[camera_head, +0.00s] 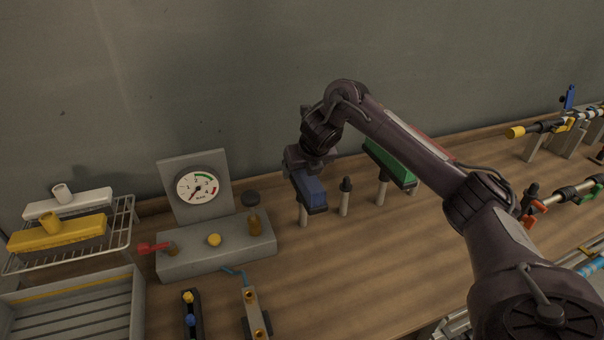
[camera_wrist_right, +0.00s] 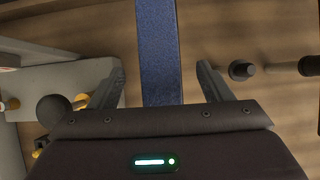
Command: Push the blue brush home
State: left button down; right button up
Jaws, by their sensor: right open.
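The blue brush (camera_head: 312,192) sits at the top of a pale post on the wooden bench. My right gripper (camera_head: 307,168) is over it at its back end and hides part of it. In the right wrist view the brush (camera_wrist_right: 160,45) is a long blue strip running between the two fingers of my right gripper (camera_wrist_right: 163,82). The fingers are open, with a gap on each side of the strip. The brush's far end is out of that view. My left gripper is not in view.
A black-tipped post (camera_head: 345,197) stands just right of the brush, and a green brush (camera_head: 390,163) is beyond it. A grey gauge box (camera_head: 190,262) is on the left. A wire rack (camera_head: 125,225) holds white and yellow brushes.

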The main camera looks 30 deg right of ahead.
jog(key=p+v, duration=0.1)
jog(key=v, duration=0.3)
jog(key=shift+r+p, duration=0.25)
jog(key=shift+p, duration=0.1)
jog(key=shift+s+r, duration=0.1)
jog(key=shift+s, duration=0.1)
